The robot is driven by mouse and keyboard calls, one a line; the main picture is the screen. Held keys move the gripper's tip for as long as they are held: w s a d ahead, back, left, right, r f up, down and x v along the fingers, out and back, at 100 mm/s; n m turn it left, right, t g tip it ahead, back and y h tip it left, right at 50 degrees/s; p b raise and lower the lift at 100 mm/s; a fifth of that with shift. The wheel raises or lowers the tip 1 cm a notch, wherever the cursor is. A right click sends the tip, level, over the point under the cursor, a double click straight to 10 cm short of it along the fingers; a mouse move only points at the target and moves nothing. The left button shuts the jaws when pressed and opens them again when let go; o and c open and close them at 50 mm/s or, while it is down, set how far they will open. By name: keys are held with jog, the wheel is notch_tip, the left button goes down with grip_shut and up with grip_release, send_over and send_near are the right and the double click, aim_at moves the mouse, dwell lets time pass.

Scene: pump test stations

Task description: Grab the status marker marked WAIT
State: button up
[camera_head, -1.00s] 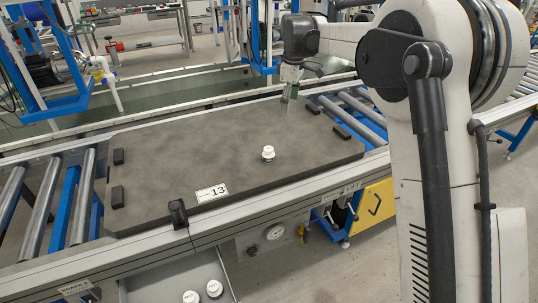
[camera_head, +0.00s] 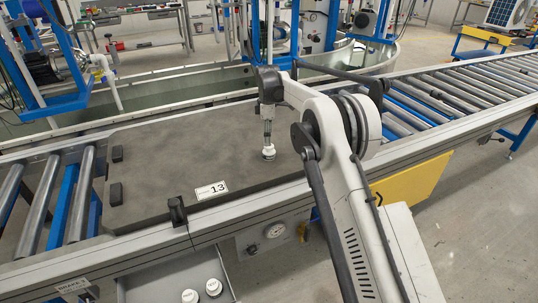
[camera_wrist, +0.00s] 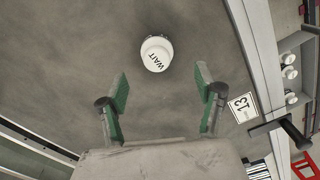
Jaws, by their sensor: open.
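The white round status marker marked WAIT (camera_wrist: 156,54) stands upright on the dark grey board, ahead of my fingertips in the wrist view. In the head view the marker (camera_head: 269,152) is just below my gripper (camera_head: 267,138). My gripper (camera_wrist: 160,85) is open, with its green-padded fingers spread apart. The marker is beyond the fingertips in the wrist picture, lined up a little left of the middle of the gap. Nothing is held. In the head view the fingers are small and partly hidden, so I cannot tell the exact height gap.
The dark board (camera_head: 160,165) lies on the roller conveyor, with a label 13 (camera_head: 211,190) and black blocks at its edges. More white markers (camera_head: 213,287) sit in a tray (camera_head: 165,283) below the front rail. A black post (camera_head: 177,211) stands at the front edge.

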aim_at(268, 151)
jog(key=f, duration=0.3)
jog(key=f+b, duration=0.1)
jog(key=f, duration=0.2)
jog(key=f+b, duration=0.1)
jog(key=f, duration=0.2)
jog(key=shift+w, duration=0.25)
jog(key=c, duration=1.3)
jog(key=shift+o, duration=0.2)
jog(key=shift+r, duration=0.1)
